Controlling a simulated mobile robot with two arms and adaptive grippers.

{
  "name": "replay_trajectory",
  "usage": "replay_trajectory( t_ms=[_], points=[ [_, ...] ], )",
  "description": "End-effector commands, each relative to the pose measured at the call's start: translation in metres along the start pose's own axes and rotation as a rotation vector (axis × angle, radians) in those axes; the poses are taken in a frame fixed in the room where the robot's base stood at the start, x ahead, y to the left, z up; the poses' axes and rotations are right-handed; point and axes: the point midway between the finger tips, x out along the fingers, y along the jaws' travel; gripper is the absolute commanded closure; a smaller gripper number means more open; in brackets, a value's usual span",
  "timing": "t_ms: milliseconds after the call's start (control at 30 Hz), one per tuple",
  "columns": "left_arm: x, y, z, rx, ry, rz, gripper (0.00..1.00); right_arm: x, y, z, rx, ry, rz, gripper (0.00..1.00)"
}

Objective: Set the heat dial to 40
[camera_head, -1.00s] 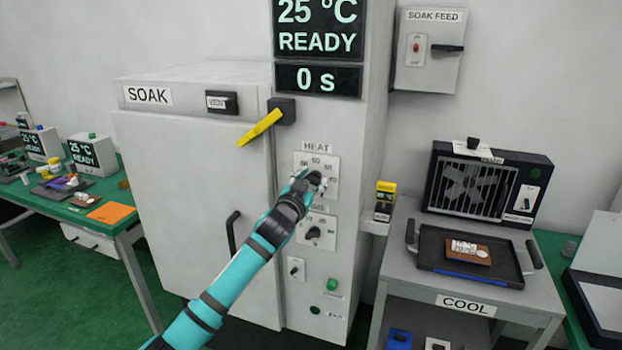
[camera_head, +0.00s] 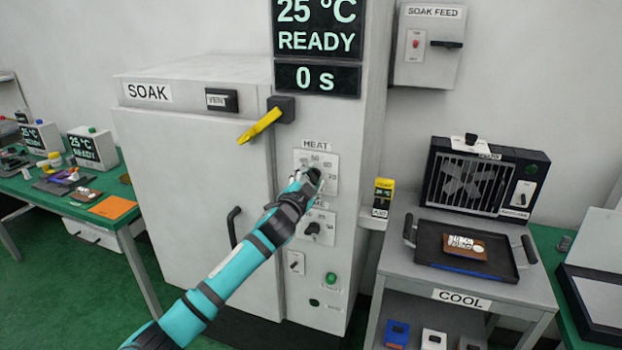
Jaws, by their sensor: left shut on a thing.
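The heat dial's plate (camera_head: 330,162), under the HEAT label, is on the grey control column of the SOAK oven. My left gripper (camera_head: 314,176) is in front of the plate, shut on the dial knob. The gripper hides the knob, its pointer and some of the scale numbers, so I cannot read the setting. The display (camera_head: 317,26) above reads 25 °C READY, and the timer display (camera_head: 317,79) reads 0 s. My right gripper is not in view.
A second dial (camera_head: 313,230), a small switch and a green button (camera_head: 331,279) sit below. A yellow lever (camera_head: 260,126) is at the upper left of the dial. The COOL cart (camera_head: 400,262) with a black tray stands to the right, and a green bench (camera_head: 70,208) to the left.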

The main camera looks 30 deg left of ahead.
Motion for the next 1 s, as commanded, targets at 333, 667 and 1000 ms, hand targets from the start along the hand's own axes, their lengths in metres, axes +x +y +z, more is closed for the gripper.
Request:
replay_trajectory(
  t_ms=[333,667,1000],
  points=[
    [0.000,-0.001,-0.001,0.002,0.002,-0.001,0.92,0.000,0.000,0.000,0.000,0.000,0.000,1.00],
    [0.000,0.000,0.000,0.002,0.001,-0.001,0.37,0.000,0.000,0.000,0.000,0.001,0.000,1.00],
    [-0.022,0.001,0.001,0.002,0.001,0.002,0.37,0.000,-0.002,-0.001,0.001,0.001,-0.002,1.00]
  ],
)
